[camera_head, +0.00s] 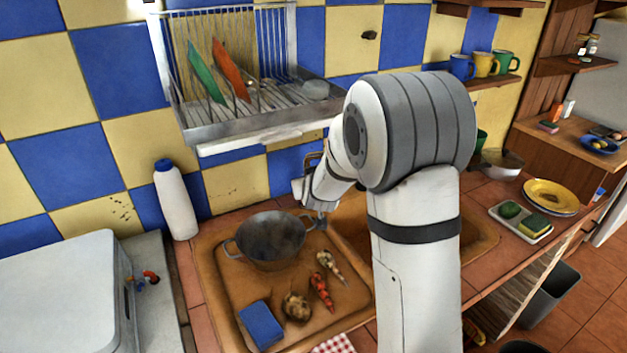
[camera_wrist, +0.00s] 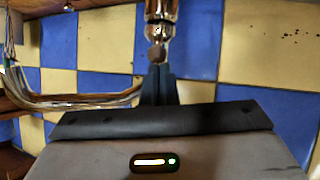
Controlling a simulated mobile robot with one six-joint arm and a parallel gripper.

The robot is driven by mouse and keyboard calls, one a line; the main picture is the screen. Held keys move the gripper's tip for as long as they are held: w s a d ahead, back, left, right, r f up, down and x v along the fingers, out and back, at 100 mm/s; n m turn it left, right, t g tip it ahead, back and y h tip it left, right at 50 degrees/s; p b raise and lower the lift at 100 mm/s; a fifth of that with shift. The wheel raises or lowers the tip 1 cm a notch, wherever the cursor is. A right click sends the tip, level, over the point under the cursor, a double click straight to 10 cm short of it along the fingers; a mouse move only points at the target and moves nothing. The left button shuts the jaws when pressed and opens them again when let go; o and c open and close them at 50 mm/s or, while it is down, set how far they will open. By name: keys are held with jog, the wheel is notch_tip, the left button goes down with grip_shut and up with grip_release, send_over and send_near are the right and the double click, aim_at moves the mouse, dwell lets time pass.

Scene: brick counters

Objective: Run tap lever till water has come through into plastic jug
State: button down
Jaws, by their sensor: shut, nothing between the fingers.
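In the wrist view my gripper (camera_wrist: 158,72) has its dark fingers together and empty. Their tips are at a shiny metal tap part (camera_wrist: 160,14) with a rounded end; I cannot tell whether they touch it. In the head view my arm reaches over the sink unit towards the tiled wall, and my own wrist and arm hide most of the tap. The lever cannot be made out clearly, and no water is visible. I see no clear plastic jug; a green thing (camera_head: 481,141) behind my arm is mostly hidden.
A grey two-handled pot (camera_head: 271,238) stands on the brown drainboard (camera_head: 228,285), near a blue sponge (camera_head: 261,325) and vegetables. A white bottle (camera_head: 175,203) stands by the wall. A dish rack (camera_head: 205,138) hangs above. A saucepan (camera_head: 508,170) and yellow plate (camera_head: 550,193) are right.

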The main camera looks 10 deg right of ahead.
jog(key=shift+s+f+t+b, duration=0.2)
jog(key=shift+f+b, duration=0.25)
jog(key=shift+b, duration=0.75)
jog(key=shift+s+f+t+b, duration=0.15)
jog(key=shift+f+b, duration=0.3)
jog(key=shift+b, duration=0.7)
jog(key=b, duration=0.2)
jog(key=f+t+b, duration=0.1)
jog(key=b, duration=0.2)
jog(key=shift+s+f, duration=0.1)
jog(key=shift+s, duration=0.15)
jog(key=shift+s+t+b, duration=0.1)
jog(key=shift+t+b, duration=0.25)
jog(key=shift+b, duration=0.3)
